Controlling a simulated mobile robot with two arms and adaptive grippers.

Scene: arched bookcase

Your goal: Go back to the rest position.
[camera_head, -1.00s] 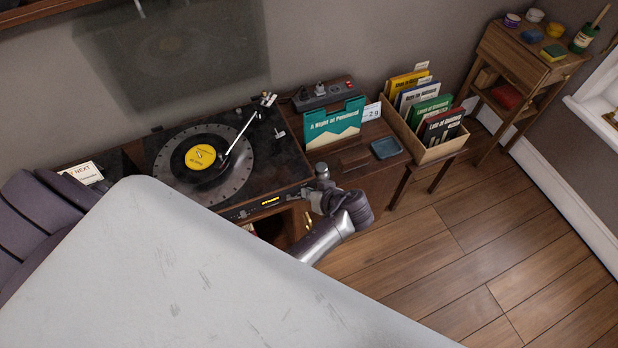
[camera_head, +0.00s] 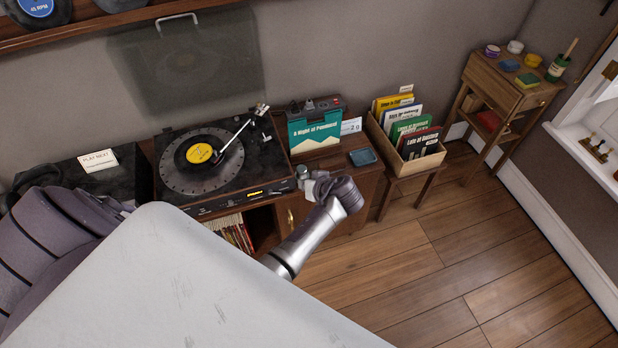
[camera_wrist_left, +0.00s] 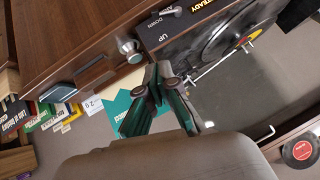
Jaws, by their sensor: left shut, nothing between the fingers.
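My left gripper (camera_head: 312,184) is in front of the cabinet, near the turntable's front right corner in the head view. The left wrist view shows its dark fingers (camera_wrist_left: 162,76) shut together and empty, with the cabinet top and turntable beyond. A small metal knob (camera_wrist_left: 130,47) on the cabinet top is near the fingertips in that view; I cannot tell whether they touch. The turntable (camera_head: 171,142) carries a black record with a yellow label (camera_head: 199,153), and its tonearm (camera_head: 236,135) reaches over the record. My right gripper is not in view.
A teal record sleeve (camera_head: 314,133) stands on the cabinet, with a blue tray (camera_head: 363,157) at its right. A wooden crate of sleeves (camera_head: 401,162) stands farther right, before a small wooden desk (camera_head: 497,87). A "PLAY NEXT" card (camera_head: 98,160) is at left. The floor (camera_head: 420,262) is clear.

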